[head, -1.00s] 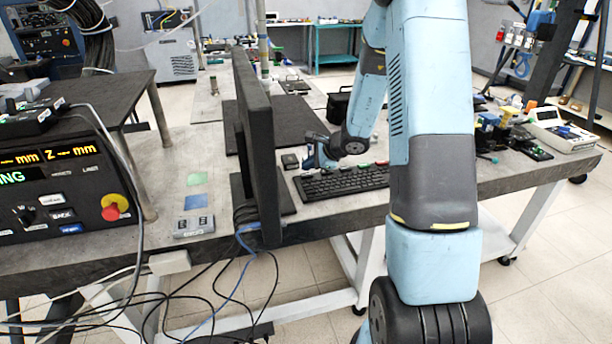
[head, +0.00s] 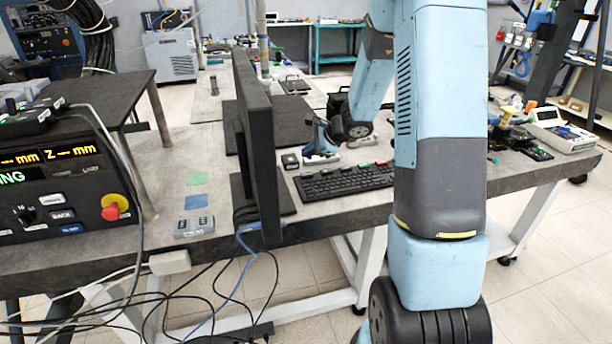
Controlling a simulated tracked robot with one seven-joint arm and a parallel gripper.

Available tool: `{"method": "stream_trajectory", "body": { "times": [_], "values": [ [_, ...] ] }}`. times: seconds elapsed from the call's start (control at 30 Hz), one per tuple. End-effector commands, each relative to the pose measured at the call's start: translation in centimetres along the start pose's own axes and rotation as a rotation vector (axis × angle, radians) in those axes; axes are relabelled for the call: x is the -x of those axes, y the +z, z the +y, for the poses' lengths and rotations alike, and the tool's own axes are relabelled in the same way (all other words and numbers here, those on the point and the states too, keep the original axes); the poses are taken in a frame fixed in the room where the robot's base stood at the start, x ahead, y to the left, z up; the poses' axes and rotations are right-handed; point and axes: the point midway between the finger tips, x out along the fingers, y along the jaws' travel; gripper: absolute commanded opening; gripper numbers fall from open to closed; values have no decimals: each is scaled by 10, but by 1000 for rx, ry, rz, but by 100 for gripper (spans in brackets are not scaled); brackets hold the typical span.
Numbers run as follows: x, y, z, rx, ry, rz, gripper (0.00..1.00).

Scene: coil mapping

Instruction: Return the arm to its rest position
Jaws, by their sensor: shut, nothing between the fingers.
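My arm (head: 440,120) rises in light blue and dark grey at the right of the head view. It bends over at the top, and its forearm (head: 373,75) comes down behind the upright link to a dark wrist joint (head: 357,129). My gripper (head: 319,143) is the small blue and dark part left of that wrist. It is above the table behind the keyboard, shut and empty. Its fingertips are too small to make out clearly.
A black keyboard (head: 345,182) lies on the grey table, just in front of my gripper. A dark upright monitor (head: 260,145) stands close on its left. A control box with a red button (head: 60,190) is far left.

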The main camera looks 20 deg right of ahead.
Motion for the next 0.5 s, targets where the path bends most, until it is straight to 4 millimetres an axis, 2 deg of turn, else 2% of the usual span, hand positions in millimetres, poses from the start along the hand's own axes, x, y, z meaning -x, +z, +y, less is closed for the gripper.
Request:
{"method": "stream_trajectory", "body": {
  "times": [0.37,0.5],
  "values": [
    [0,0,0,2,0,0,0],
    [10,12,0,50,6,-9,0]
  ]
}}
